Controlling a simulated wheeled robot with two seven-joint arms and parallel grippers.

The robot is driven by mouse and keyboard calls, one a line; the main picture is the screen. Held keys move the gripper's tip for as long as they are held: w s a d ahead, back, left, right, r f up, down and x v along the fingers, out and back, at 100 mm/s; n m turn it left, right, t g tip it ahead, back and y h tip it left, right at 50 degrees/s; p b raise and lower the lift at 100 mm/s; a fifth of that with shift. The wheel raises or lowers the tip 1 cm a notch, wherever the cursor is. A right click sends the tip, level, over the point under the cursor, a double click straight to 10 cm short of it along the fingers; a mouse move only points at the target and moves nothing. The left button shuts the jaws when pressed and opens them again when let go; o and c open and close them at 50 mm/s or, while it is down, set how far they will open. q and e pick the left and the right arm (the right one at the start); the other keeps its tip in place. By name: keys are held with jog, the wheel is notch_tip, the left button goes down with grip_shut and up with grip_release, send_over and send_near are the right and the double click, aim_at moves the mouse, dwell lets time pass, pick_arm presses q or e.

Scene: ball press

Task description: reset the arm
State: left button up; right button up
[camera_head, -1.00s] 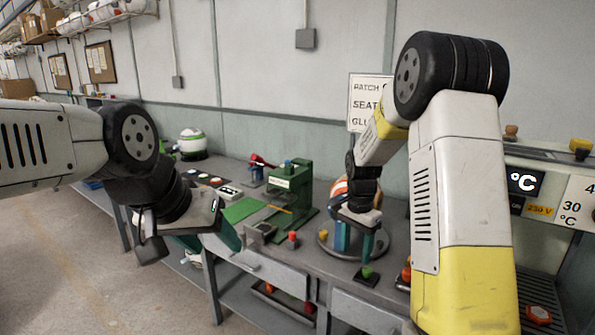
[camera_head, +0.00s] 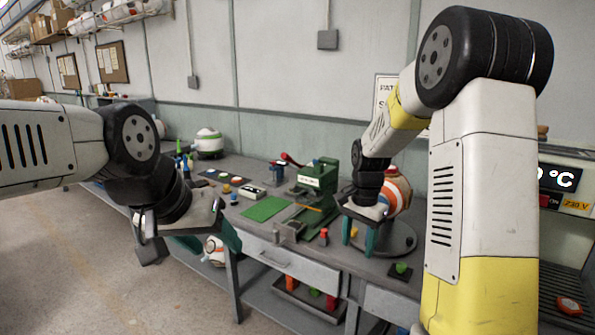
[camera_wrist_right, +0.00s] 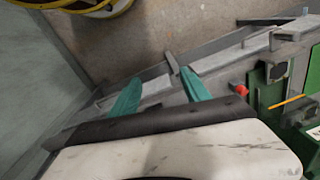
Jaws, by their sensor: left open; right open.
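My right arm reaches over the bench from the right in the head view. Its gripper (camera_head: 359,238) points down near the round dark base, in front of the orange and white ball (camera_head: 396,192). Its two teal fingers are apart and nothing shows between them. They also show in the right wrist view (camera_wrist_right: 165,92). My left gripper (camera_head: 205,240) is at the left, in front of the bench's front edge, partly hidden by its own wrist. Its teal fingers show only in part. The green press (camera_head: 318,190) stands on the bench between the two grippers.
A green mat (camera_head: 264,208) lies left of the press. A red-topped peg (camera_head: 323,236) and a green knob on a dark plate (camera_head: 401,269) are near the front edge. A heater-like unit with a display (camera_head: 560,180) stands at right. A lower shelf holds a tray (camera_head: 305,298).

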jog(key=s+r+n+t+y, duration=0.1)
jog(key=s+r+n+t, duration=0.1)
jog(key=s+r+n, duration=0.2)
jog(key=s+a+r+n+t, duration=0.1)
jog(key=s+r+n+t, duration=0.2)
jog(key=s+r, duration=0.8)
jog(key=s+n, duration=0.2)
jog(key=s, duration=0.4)
jog(key=shift+s+a+r+y, duration=0.25)
jog(key=shift+s+y, duration=0.05)
jog(key=shift+y, duration=0.1)
